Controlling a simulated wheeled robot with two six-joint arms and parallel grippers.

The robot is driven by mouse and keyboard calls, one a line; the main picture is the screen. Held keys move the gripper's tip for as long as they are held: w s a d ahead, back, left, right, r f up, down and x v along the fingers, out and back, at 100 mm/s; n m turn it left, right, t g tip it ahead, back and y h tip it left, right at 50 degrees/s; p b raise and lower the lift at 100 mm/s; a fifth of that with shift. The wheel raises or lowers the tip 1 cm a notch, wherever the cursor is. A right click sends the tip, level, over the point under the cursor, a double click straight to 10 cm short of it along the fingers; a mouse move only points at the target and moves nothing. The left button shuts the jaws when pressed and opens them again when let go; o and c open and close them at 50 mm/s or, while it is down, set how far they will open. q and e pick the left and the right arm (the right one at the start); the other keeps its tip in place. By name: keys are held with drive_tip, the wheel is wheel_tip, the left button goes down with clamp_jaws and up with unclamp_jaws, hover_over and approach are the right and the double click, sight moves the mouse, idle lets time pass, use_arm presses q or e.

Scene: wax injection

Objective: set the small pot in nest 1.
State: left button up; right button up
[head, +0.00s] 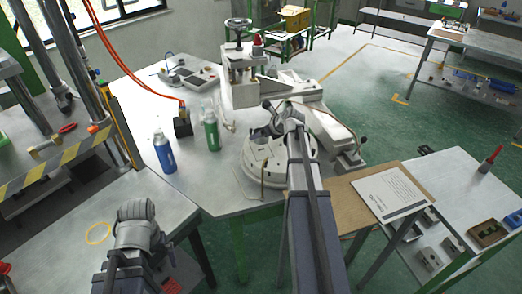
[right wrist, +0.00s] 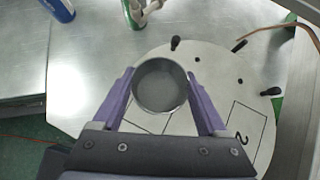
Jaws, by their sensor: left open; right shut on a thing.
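In the right wrist view, my right gripper (right wrist: 160,78) is shut on the small grey pot (right wrist: 160,86), with a purple finger on each side. I look down into its round open mouth. The pot is over the round white plate (right wrist: 205,58), which has dark pegs and printed outlines, one marked 2. No 1 is readable, and I cannot tell whether the pot touches the plate. In the head view the round plate (head: 258,180) is on the central bench, partly behind my right arm. My left gripper (head: 136,208) is open and empty, over the near left bench.
A blue bottle (head: 164,152) and a green bottle (head: 211,132) stand left of the plate. A white machine (head: 240,90) stands behind it. An orange cable (right wrist: 268,27) runs near the plate. A printed sheet (head: 390,192) lies on a brown board at right.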

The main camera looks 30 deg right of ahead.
sight(261, 142)
drive_tip(key=shift+f+b, duration=1.9)
drive_tip(key=shift+f, duration=0.5)
drive_tip(key=shift+f, duration=0.15)
drive_tip(key=o, duration=1.3)
drive_tip(key=shift+r, duration=0.35)
drive_tip(key=p+v, duration=0.8)
drive_tip(key=v, duration=0.3)
drive_tip(key=shift+s+r+p, duration=0.2)
drive_tip(key=shift+s+p, duration=0.1)
drive_tip(key=shift+s, duration=0.1)
